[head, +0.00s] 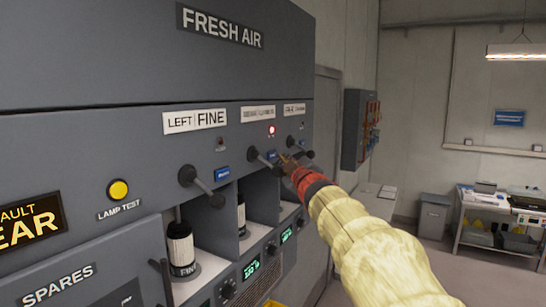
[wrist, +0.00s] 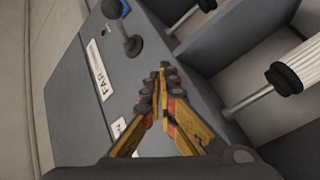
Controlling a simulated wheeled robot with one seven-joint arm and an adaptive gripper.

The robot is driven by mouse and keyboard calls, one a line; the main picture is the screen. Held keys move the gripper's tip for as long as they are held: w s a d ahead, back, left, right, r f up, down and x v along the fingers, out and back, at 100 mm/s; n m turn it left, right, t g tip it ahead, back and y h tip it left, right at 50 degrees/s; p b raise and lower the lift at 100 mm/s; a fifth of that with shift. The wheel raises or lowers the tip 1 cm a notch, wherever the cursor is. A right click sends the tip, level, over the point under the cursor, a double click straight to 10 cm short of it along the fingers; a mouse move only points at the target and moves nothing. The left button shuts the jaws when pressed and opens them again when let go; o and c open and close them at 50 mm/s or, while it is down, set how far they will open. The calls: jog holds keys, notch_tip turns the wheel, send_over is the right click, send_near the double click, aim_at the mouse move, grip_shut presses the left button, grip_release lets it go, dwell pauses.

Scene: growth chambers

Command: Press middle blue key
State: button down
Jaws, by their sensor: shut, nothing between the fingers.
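The middle blue key (head: 271,154) is a small blue button on the grey panel, under the lit red lamp and beside a black-knobbed lever. The left blue key (head: 222,174) is nearer, under the LEFT FINE label. My gripper (head: 284,158) is shut and empty, its tip just right of the middle key in the head view; I cannot tell whether it touches the panel. In the wrist view my gripper (wrist: 162,73) points at the grey panel with its fingers together. A blue key (wrist: 126,7) shows at the top edge there; I cannot tell which one.
Black-knobbed levers stick out near the keys, one at the left (head: 202,186) and one in the wrist view (wrist: 131,45). Open bays with white cylinders (head: 180,247) lie below. A yellow lamp-test button (head: 118,190) is at the left. Open floor lies right.

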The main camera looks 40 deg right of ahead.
dwell(0.4)
jog(key=shift+w+a, duration=0.1)
jog(key=shift+w, duration=0.15)
jog(key=shift+w+r+b, duration=0.15)
jog(key=shift+w+b, duration=0.05)
jog(key=shift+b, duration=0.2)
dwell(0.4)
jog(key=shift+a+r, duration=0.2)
jog(key=shift+r, duration=0.25)
dwell(0.8)
jog(key=shift+s+d+f+p, duration=0.15)
jog(key=shift+f+p, duration=0.05)
jog(key=shift+p, duration=0.1)
dwell(0.3)
jog(key=s+p, duration=0.1)
jog(key=s+d, duration=0.1)
jog(key=s, duration=0.1)
jog(key=s+p, duration=0.1)
jog(key=shift+s+d+f+p, duration=0.2)
jog(key=shift+f+p, duration=0.15)
